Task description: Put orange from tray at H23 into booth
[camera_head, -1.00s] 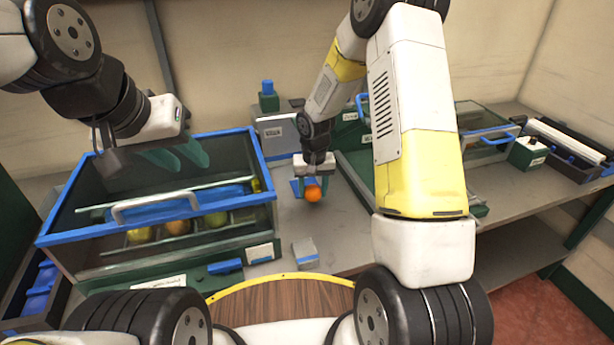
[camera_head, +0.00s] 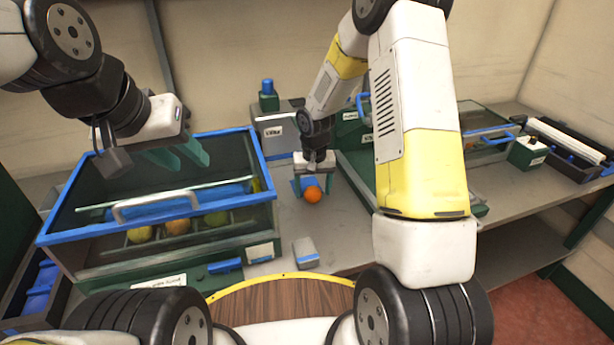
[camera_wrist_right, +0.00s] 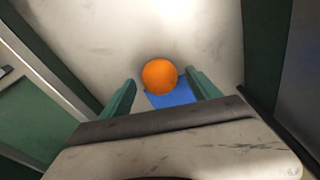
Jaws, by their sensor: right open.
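An orange (camera_head: 313,194) rests on the grey bench, right of the glass-sided box. My right gripper (camera_head: 314,185) is open just behind it in the head view, with its teal fingers to either side. In the right wrist view, the orange (camera_wrist_right: 159,76) lies just beyond and between the open fingertips (camera_wrist_right: 161,92), apart from both, beside a blue patch (camera_wrist_right: 174,95). My left gripper (camera_head: 178,154) hangs over the box, its two teal fingers apart and empty. The blue-framed box (camera_head: 262,160) holds several fruits in compartments. I cannot tell which place is H23 or the booth.
A grey box (camera_head: 275,135) with a green and blue bottle (camera_head: 268,95) stands behind. A green-edged unit (camera_head: 362,165) is right of my gripper, partly hidden by my arm. A small grey-blue block (camera_head: 306,252) lies in front. Bench around the orange is clear.

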